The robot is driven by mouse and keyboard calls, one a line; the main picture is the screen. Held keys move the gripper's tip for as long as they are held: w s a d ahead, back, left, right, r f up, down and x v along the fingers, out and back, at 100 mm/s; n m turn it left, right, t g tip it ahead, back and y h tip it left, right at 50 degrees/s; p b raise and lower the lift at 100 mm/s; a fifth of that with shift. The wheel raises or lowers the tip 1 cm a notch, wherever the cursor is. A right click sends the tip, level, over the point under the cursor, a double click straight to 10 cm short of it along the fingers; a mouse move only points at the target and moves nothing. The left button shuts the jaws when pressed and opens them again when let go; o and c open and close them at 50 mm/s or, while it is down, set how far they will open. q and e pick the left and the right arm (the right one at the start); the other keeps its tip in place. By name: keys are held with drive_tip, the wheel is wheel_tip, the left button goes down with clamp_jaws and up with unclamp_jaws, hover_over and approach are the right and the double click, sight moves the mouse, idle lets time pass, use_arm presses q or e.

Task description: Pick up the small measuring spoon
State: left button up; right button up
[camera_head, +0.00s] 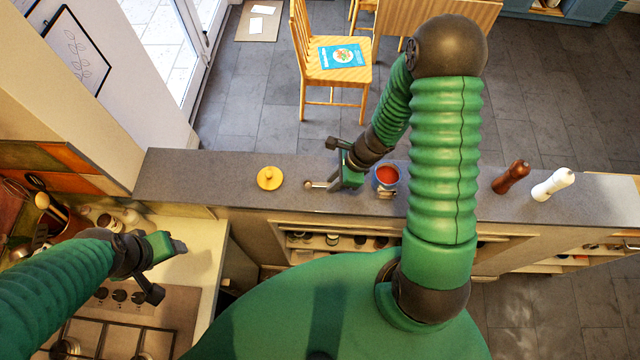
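The small measuring spoon (317,185) lies on the grey counter, its round end to the left. My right gripper (331,165) is just above the counter at the spoon's right end. One dark finger stands out above and to the left, clear of the spoon. The other finger is close to the spoon's right end, and I cannot tell whether they touch. The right gripper looks open. My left gripper (167,270) is open and empty over the lower counter by the stove, far from the spoon.
A mug with red contents (387,175) stands close right of my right gripper. A brown mill (511,177) and a white mill (553,184) are further right. The counter (210,175) is bare at the left.

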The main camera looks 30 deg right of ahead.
drive_tip(key=shift+w+d+f, duration=0.2)
drive_tip(key=shift+w+d, duration=0.15)
clamp_jaws()
drive_tip(key=shift+s+a, duration=0.1)
drive_tip(key=shift+a, duration=0.15)
drive_tip(key=shift+a+r, duration=0.15)
drive_tip(key=shift+r, duration=0.35)
use_arm(q)
drive_tip(key=shift+w+r+p, duration=0.25)
drive_tip(key=shift+r+p, duration=0.15)
drive_tip(key=shift+p, duration=0.05)
use_arm(e)
wheel_tip(320, 180, up, 9)
drive_tip(key=shift+r, duration=0.15)
use_arm(q)
drive_tip(key=shift+w, duration=0.1)
